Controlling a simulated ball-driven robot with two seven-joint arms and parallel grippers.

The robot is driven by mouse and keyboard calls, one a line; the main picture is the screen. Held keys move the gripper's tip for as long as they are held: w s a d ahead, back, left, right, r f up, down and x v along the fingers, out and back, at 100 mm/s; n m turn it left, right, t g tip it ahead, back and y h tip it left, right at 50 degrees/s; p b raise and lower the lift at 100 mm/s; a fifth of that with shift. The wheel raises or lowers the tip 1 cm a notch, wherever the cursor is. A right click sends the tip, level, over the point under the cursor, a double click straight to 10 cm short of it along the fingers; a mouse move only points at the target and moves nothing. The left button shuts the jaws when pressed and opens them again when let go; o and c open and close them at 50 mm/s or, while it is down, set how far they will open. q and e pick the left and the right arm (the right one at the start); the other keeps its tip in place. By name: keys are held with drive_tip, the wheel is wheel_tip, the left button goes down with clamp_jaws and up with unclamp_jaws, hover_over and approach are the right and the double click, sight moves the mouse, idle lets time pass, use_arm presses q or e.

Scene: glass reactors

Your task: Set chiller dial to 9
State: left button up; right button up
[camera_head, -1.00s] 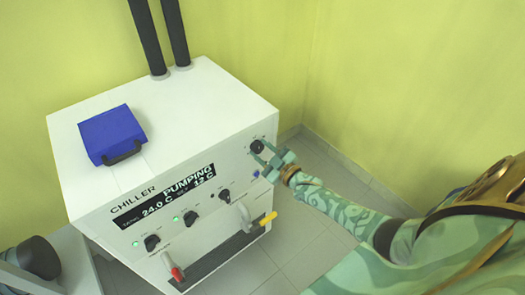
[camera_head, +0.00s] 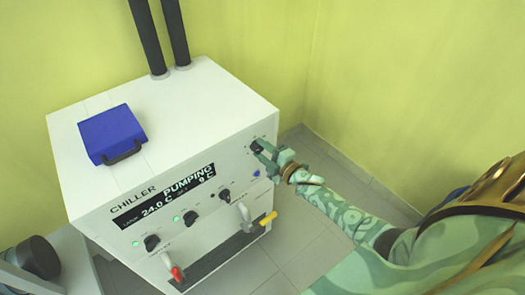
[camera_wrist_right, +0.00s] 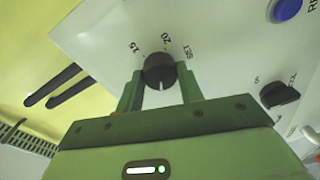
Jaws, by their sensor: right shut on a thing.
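The white chiller (camera_head: 120,180) stands against the yellow wall. Its black display (camera_head: 165,195) reads PUMPING, 24.0 C and a set value that looks like 9 C. The black set dial (camera_head: 256,146) is at the upper right of the front panel; in the right wrist view the dial (camera_wrist_right: 159,70) shows a white mark pointing down toward my gripper, with 15, 20 and SET printed around it. My right gripper (camera_head: 264,150) is shut on the dial, one finger on each side, as the right wrist view also shows (camera_wrist_right: 160,92). My left gripper is not in view.
A blue case (camera_head: 112,133) lies on the chiller top. A blue button (camera_wrist_right: 287,8) is near the dial. Lower on the front are black knobs (camera_head: 191,217), a red-handled valve (camera_head: 176,273) and a yellow-handled valve (camera_head: 268,219). Two black pipes (camera_head: 162,35) rise behind.

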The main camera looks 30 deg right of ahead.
drive_tip(key=shift+s+f+n, duration=0.1)
drive_tip(key=shift+f+n, duration=0.05)
drive_tip(key=shift+n, duration=0.25)
drive_tip(key=o, duration=1)
drive_tip(key=s+d+p, duration=0.2)
drive_tip(key=s, duration=1.4)
drive_tip(key=shift+d+r+p, duration=0.25)
drive_tip(key=shift+r+p, duration=0.05)
